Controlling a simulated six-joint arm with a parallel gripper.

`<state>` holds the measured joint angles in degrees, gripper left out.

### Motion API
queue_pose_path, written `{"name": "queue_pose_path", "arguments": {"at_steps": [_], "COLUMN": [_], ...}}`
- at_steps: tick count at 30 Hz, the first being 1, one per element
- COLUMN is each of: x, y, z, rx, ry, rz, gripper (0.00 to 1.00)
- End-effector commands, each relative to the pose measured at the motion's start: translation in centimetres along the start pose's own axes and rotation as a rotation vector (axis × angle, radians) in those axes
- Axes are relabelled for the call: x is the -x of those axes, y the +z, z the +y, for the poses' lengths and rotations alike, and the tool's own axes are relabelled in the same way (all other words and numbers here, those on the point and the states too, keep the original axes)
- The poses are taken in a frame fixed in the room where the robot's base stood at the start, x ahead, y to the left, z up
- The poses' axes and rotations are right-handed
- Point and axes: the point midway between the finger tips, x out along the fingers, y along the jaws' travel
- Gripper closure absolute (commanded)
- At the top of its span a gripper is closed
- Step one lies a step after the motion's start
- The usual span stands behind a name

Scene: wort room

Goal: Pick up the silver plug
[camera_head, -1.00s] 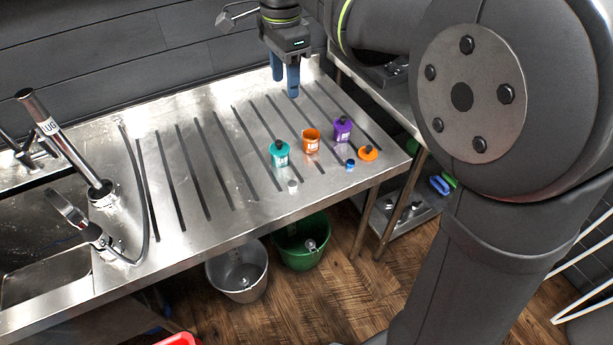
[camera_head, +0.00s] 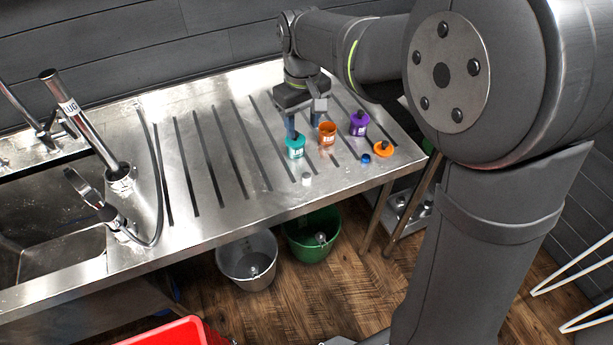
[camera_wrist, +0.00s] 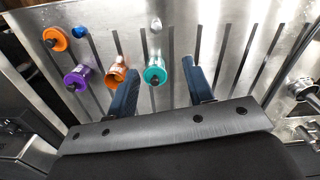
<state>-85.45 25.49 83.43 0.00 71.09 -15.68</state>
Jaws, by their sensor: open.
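The silver plug (camera_head: 306,179) is a small, pale cylinder. It stands on the steel drainboard near its front edge, in front of the teal jar (camera_head: 295,148). In the wrist view the plug (camera_wrist: 156,25) is near the top middle, beyond the teal jar (camera_wrist: 155,72). My gripper (camera_head: 303,121) is open and empty, with its blue fingers pointing down just behind the teal jar. In the wrist view the open fingers (camera_wrist: 161,68) appear on either side of the teal jar; I cannot tell whether they touch it. The plug is apart from the fingers.
To the right are an orange cup (camera_head: 327,134), a purple jar (camera_head: 359,125), an orange piece with a dark top (camera_head: 383,150) and a blue cap (camera_head: 366,159). The sink (camera_head: 50,215) and hose are left. Grey (camera_head: 247,262) and green (camera_head: 314,237) buckets stand below the edge.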

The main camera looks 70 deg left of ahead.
Motion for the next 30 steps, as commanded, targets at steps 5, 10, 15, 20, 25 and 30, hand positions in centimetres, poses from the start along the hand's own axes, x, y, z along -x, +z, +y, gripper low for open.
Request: {"name": "queue_pose_path", "arguments": {"at_steps": [5, 10, 15, 20, 25, 30], "x": [-1.7, -5.3, -9.0, -11.5, -12.6, -14.6], "y": [0.1, 0.1, 0.1, 0.1, 0.1, 0.3], "z": [0.0, 0.0, 0.0, 0.1, 0.1, 0.6], "rx": [0.034, 0.033, 0.032, 0.031, 0.031, 0.030], "ry": [-0.001, -0.001, -0.002, -0.001, 0.000, -0.001], "rz": [-0.003, -0.005, -0.005, -0.002, -0.001, -0.004], "gripper": [0.52, 0.52, 0.52, 0.52, 0.52, 0.52]}}
